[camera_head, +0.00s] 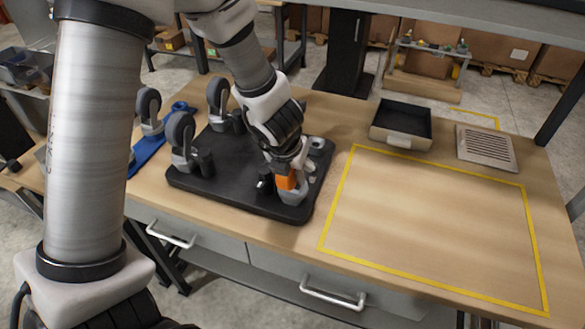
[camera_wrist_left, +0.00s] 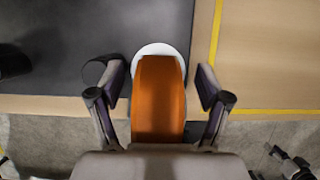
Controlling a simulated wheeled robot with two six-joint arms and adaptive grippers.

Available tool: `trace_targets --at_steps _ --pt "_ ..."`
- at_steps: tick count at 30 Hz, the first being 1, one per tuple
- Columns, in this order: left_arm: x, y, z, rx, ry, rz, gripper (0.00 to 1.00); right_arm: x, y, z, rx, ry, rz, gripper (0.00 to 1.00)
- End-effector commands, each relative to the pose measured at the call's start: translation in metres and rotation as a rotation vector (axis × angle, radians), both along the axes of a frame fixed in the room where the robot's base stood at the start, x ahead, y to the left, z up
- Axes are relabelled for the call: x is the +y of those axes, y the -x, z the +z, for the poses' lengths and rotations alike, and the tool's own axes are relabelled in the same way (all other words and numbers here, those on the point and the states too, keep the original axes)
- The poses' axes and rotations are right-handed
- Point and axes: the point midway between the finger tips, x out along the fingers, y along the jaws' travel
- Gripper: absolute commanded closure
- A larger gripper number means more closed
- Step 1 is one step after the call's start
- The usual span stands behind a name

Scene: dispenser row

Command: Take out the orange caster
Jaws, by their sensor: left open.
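The orange caster (camera_head: 286,181) stands at the front right corner of a black board (camera_head: 240,205) on the workbench, with a light grey round part around its foot. My left gripper (camera_head: 288,163) is right over it, pointing down and hiding its upper part. In the left wrist view the orange caster (camera_wrist_left: 158,100) lies between the two fingers of my left gripper (camera_wrist_left: 161,88). The fingers are apart, one on each side, with a visible gap to the orange part. My right gripper is in no view.
Grey-wheeled casters (camera_head: 181,130) stand wheel up at the board's left and back. A blue tool (camera_head: 148,150) lies left of it. To the right are a yellow-taped area (camera_head: 430,225) of clear bench, a dark open bin (camera_head: 402,138) and a slotted plate (camera_head: 486,148).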

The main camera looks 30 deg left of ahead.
Motion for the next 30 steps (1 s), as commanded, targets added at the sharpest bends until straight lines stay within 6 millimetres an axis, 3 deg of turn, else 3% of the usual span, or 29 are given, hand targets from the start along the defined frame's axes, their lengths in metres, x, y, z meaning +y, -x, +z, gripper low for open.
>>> trace_targets --at_steps 3,9,10,30 --pt "0.0 0.001 -0.001 0.003 -0.001 -0.001 0.23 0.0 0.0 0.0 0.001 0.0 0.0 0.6" --pt "0.0 0.001 -0.001 0.003 -0.001 -0.001 0.94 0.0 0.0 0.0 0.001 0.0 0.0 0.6" --pt "0.0 0.001 -0.001 0.003 -0.001 -0.001 1.0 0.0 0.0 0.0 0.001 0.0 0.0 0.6" --pt "0.0 0.001 0.02 0.001 -0.001 -0.001 1.0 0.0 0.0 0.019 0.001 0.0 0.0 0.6"
